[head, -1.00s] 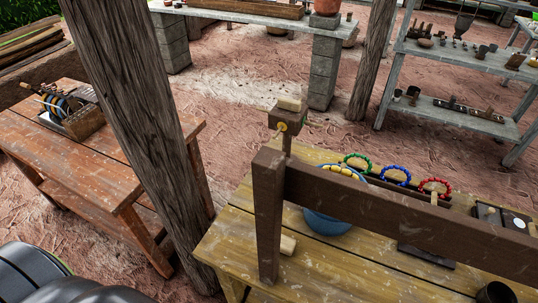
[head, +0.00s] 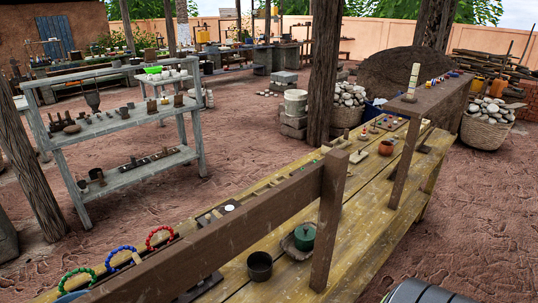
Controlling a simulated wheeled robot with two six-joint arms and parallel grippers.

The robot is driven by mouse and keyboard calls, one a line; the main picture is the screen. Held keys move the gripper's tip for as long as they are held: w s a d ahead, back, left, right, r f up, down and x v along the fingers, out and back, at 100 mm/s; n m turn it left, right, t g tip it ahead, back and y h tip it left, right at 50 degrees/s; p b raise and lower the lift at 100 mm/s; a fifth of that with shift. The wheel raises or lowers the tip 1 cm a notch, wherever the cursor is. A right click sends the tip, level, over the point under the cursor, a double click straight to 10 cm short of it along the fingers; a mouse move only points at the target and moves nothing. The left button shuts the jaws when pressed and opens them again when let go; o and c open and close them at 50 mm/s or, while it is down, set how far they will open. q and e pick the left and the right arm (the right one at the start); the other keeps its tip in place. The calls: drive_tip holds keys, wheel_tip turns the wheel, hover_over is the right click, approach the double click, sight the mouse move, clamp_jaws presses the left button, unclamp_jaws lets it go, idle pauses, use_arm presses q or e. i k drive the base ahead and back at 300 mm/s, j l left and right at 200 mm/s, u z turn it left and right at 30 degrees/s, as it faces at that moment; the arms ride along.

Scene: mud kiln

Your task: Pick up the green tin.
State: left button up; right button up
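A small round green tin (head: 304,236) sits in a shallow dark dish (head: 289,246) on the yellow wooden bench (head: 345,262) in the head view. It stands just left of an upright brown post that holds a long rail, and the post is very close to it. A dark round pot (head: 260,266) stands to the left of the tin. Neither of my grippers is in view.
The brown rail (head: 250,222) runs above the bench and blocks part of it. Green, blue and red bead rings (head: 160,238) lie at the left. A grey shelf (head: 130,165) stands behind. Open dirt ground lies right of the bench.

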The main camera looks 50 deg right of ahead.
sight(304, 247)
drive_tip(key=z, duration=1.75)
drive_tip(key=i+l+u, duration=0.1)
drive_tip(key=u, duration=0.85)
drive_tip(key=i+l+u, duration=0.15)
drive_tip(key=l+u, duration=0.25)
drive_tip(key=l, duration=0.3)
drive_tip(key=l+u, duration=0.45)
drive_tip(key=l, duration=0.25)
drive_tip(key=l+u, duration=0.4)
drive_tip(key=l, duration=0.4)
